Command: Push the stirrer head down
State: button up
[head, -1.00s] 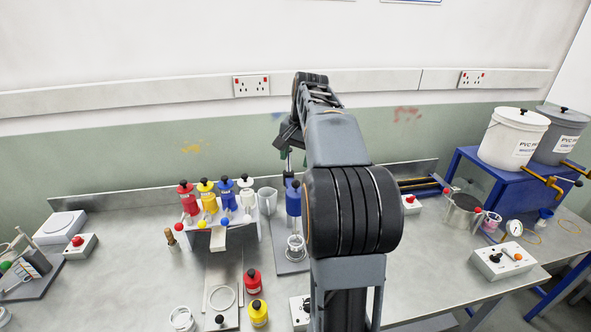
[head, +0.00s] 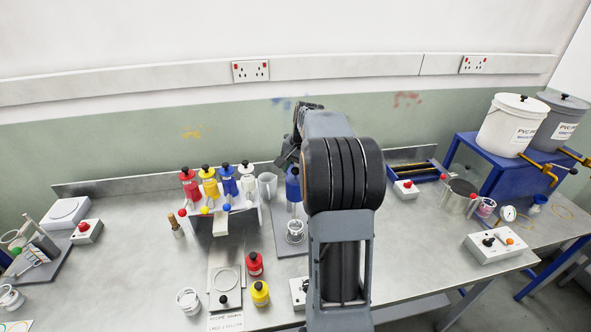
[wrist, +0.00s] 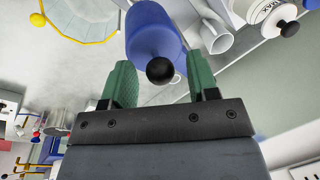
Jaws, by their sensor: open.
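The stirrer head (head: 293,187) is a blue cylinder standing over a clear cup (head: 295,231) on a grey base plate. In the wrist view the blue stirrer head (wrist: 152,30) and its black top knob show between and beyond my fingers. My gripper (wrist: 160,62) has two green fingers set wide apart, with nothing held. In the head view my gripper (head: 284,160) is small and dark, just above the stirrer head, and my arm hides part of it. Whether a finger touches the head I cannot tell.
Red, yellow, blue and white bottles (head: 208,182) stand in a row left of the stirrer, with a grey jug (head: 267,186) between. Loose red (head: 254,264) and yellow (head: 260,294) bottles stand in front. A control box (head: 494,246) lies right. The left bench is partly clear.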

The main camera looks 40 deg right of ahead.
jog(key=shift+w+a+f, duration=0.1)
jog(key=shift+f, duration=0.4)
jog(key=shift+c, duration=0.2)
grip_shut()
